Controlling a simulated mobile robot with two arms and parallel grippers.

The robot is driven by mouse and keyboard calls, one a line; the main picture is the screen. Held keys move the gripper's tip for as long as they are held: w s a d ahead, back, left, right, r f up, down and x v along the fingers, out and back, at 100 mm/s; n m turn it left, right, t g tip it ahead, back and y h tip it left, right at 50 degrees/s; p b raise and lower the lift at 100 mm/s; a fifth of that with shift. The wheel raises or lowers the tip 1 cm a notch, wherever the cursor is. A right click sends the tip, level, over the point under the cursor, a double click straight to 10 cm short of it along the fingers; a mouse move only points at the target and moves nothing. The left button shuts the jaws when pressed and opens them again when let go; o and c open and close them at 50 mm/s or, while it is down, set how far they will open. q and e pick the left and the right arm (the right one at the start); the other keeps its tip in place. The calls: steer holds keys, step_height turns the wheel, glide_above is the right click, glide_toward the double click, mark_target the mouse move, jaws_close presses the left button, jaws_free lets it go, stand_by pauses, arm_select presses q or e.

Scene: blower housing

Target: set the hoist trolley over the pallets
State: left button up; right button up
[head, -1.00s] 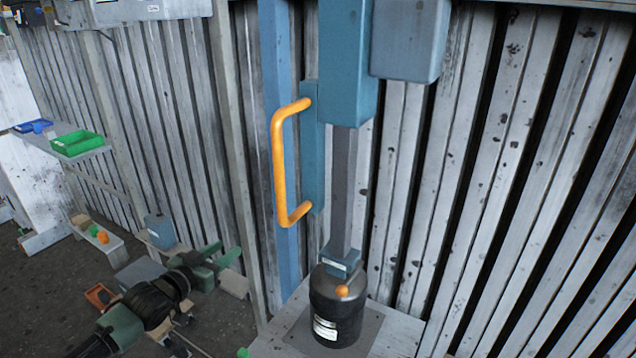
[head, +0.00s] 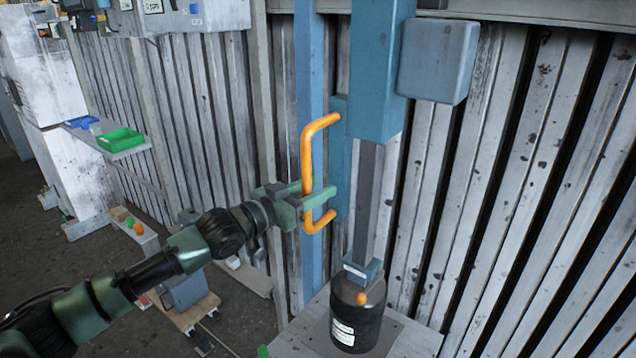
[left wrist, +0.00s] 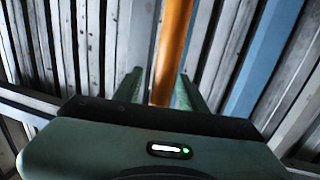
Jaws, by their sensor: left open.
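The hoist (head: 380,75) is a blue vertical column with a grey shaft (head: 365,200) below it. An orange C-shaped handle (head: 307,155) is on its left side. A black cylinder (head: 357,322) with a white label hangs or stands at the shaft's lower end. My left gripper (head: 316,196) is open, with its green fingers on either side of the handle's lower upright. In the left wrist view, the handle (left wrist: 173,50) runs between the two fingertips (left wrist: 158,82); contact cannot be told. My right gripper is out of view. I cannot identify the pallets for certain.
A grey box (head: 437,60) juts from the column's right side. Corrugated metal wall (head: 520,180) stands close behind. A grey plate (head: 415,337) lies under the cylinder. A shelf with a green bin (head: 120,139) and a blue bin (head: 82,122) is at the left.

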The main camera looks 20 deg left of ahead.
arm_select(q)
steer(key=shift+w+d, duration=0.1)
steer(key=shift+w, duration=0.15)
steer(key=shift+c, duration=0.2)
jaws_close()
stand_by(1.1)
